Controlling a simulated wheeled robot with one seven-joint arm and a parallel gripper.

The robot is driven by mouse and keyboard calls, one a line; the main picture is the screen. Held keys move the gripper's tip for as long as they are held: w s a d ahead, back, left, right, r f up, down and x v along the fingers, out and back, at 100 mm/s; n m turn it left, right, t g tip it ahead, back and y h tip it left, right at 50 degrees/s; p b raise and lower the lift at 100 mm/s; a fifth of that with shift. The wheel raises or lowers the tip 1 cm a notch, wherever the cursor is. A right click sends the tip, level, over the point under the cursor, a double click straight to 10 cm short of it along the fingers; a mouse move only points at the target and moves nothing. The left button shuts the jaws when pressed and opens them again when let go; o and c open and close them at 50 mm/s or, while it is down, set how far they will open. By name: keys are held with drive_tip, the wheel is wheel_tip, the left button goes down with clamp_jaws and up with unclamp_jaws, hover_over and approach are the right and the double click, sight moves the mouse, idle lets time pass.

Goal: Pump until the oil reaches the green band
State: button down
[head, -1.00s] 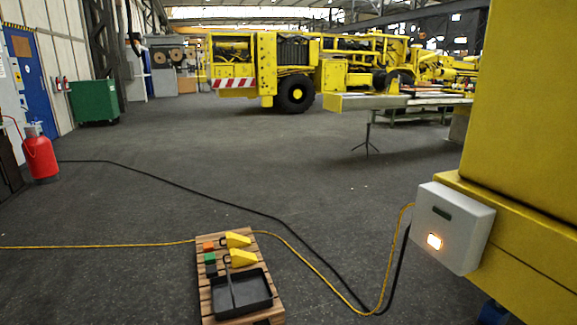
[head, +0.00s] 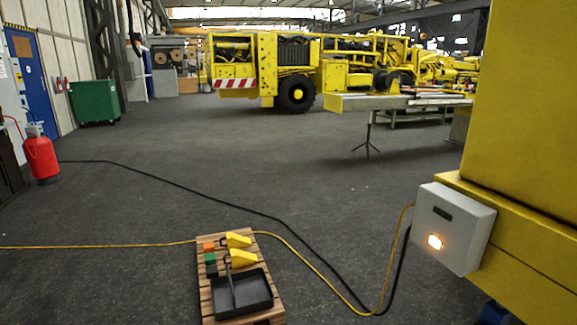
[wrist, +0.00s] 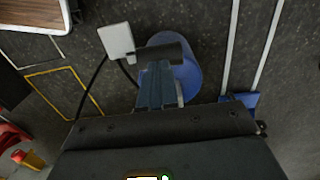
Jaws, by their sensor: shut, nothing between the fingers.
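My gripper (wrist: 157,66) shows in the wrist view as two grey-blue fingers, close together and shut with nothing between them. A dark horizontal bar (wrist: 168,51) lies across the fingertips in the picture. I cannot tell whether it is the pump's handle or whether the fingers touch it. A round blue drum-like body (wrist: 188,82) is behind and below the fingers, partly hidden by them. In the head view a small blue part (head: 494,314) shows at the bottom edge, mostly cut off. No oil level or green band can be made out in either view.
A white-grey box with a lit button (head: 455,228) is on the yellow machine (head: 525,110) at right. A pallet (head: 207,237) with a black tray (head: 242,294) and yellow wedges stands on the floor. Cables cross the floor. A red cylinder (head: 41,158) stands at left. The middle floor is clear.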

drive_tip(key=shift+f+b, duration=2.4)
drive_tip(key=shift+f, duration=0.6)
drive_tip(key=shift+r, duration=0.1)
wheel_tip(320, 180, up, 11)
drive_tip(key=p, duration=1.1)
